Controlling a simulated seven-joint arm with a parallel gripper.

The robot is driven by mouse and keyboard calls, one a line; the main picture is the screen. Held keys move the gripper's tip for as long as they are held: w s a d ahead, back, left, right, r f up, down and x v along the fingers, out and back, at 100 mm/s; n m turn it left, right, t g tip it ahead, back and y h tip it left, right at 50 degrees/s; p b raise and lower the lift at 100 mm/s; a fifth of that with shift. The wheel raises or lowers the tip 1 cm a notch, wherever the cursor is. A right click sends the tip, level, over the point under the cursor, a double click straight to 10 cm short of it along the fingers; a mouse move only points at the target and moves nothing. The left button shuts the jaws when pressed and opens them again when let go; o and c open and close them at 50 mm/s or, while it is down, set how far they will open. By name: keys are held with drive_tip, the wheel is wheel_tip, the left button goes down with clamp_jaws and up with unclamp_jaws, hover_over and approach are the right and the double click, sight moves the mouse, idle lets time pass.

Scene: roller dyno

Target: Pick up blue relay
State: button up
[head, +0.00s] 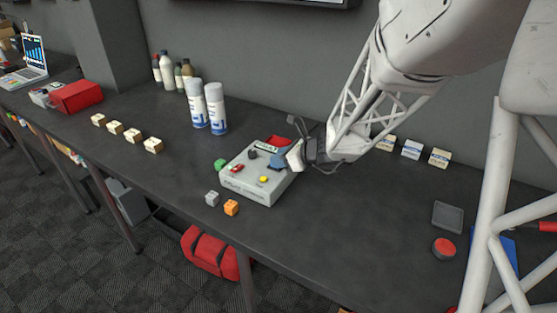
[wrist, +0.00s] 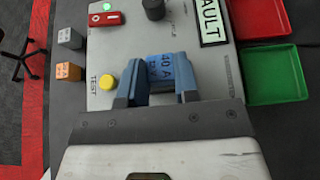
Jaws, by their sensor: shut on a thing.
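The blue relay (wrist: 163,72) is a small blue block marked "40 A" in the wrist view, over the grey control box (wrist: 105,55). My gripper (wrist: 160,92) has its two fingers on either side of the relay and is shut on it. In the head view my gripper (head: 288,160) is at the right part of the control box (head: 262,190), and the relay (head: 277,162) shows as a small dark blue patch by the fingertips. I cannot tell whether the relay still touches the box.
The box carries a yellow TEST button (wrist: 108,81), a black knob (wrist: 153,9) and a red switch (wrist: 105,18). A red tray (wrist: 258,17) and green tray (wrist: 273,76) adjoin it. Grey (head: 212,198) and orange (head: 231,207) cubes stand in front. White spray cans (head: 216,108) stand behind.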

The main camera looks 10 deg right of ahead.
drive_tip(key=shift+r, duration=0.2)
drive_tip(key=shift+r, duration=0.6)
wheel_tip(320, 180, up, 2)
drive_tip(key=shift+r, duration=0.15)
drive_tip(key=s+r, duration=0.1)
drive_tip(key=s, duration=1.5)
drive_tip(key=shift+r, duration=0.1)
drive_tip(key=w+d, duration=0.2)
drive_tip(key=w, duration=1.4)
drive_tip(key=w+d, duration=0.2)
drive_tip(key=w, duration=1.5)
drive_tip(key=shift+w+d, duration=0.15)
drive_tip(key=shift+w, duration=0.15)
